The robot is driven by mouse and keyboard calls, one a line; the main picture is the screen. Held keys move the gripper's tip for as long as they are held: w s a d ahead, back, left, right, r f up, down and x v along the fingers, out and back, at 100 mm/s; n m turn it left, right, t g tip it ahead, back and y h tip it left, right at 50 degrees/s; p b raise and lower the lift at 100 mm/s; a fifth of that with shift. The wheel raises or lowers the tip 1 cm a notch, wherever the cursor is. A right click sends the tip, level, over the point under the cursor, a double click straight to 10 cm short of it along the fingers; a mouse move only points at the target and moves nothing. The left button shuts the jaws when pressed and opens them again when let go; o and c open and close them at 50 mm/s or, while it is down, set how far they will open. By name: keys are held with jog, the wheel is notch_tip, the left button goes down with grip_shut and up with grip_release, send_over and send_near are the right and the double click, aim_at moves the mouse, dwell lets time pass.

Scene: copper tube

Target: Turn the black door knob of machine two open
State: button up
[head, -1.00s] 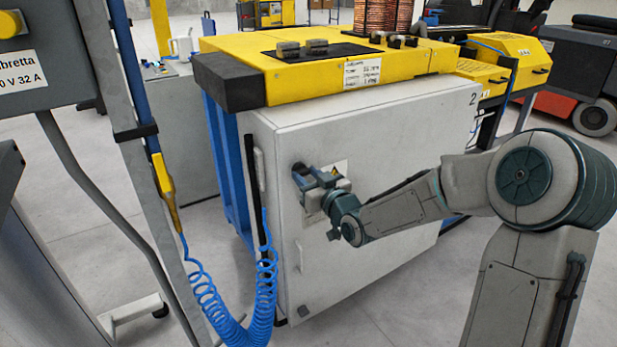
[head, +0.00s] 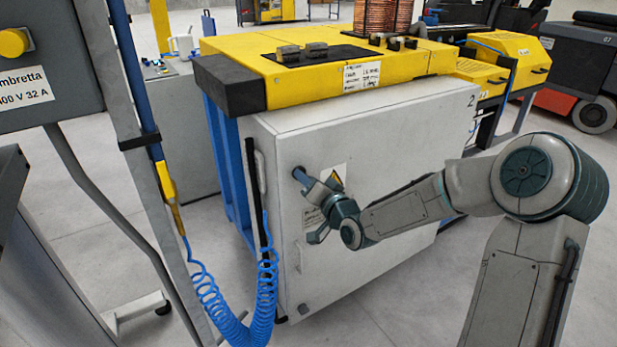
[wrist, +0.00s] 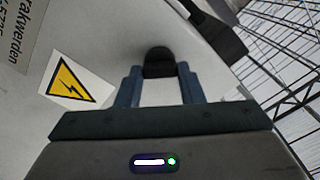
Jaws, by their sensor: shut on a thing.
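Machine two is a pale grey cabinet with a "2" near its top right corner; its door (head: 400,140) looks closed in the head view. The black door knob (wrist: 158,62) shows in the wrist view between the two blue-grey fingers of my gripper (wrist: 159,72). The fingers are shut on the knob, one on each side. In the head view my gripper (head: 302,176) reaches the door's upper left part, and the fingers mostly hide the knob there. My wrist is rolled, with a part of the hand sticking out down and to the left.
A yellow warning sign (wrist: 70,84) is beside the knob. A yellow top with a black end block (head: 228,84) overhangs the door. A coiled blue hose (head: 215,303) hangs at the left, near a grey post. Open floor lies in front of the door.

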jog(key=shift+d+m+p, duration=0.1)
jog(key=shift+m+p, duration=1.45)
jog(key=shift+m, duration=3.05)
jog(key=o, duration=1)
jog(key=shift+w, duration=0.1)
jog(key=v, duration=1.3)
jog(key=shift+s+d, duration=0.25)
jog(key=shift+s, duration=0.1)
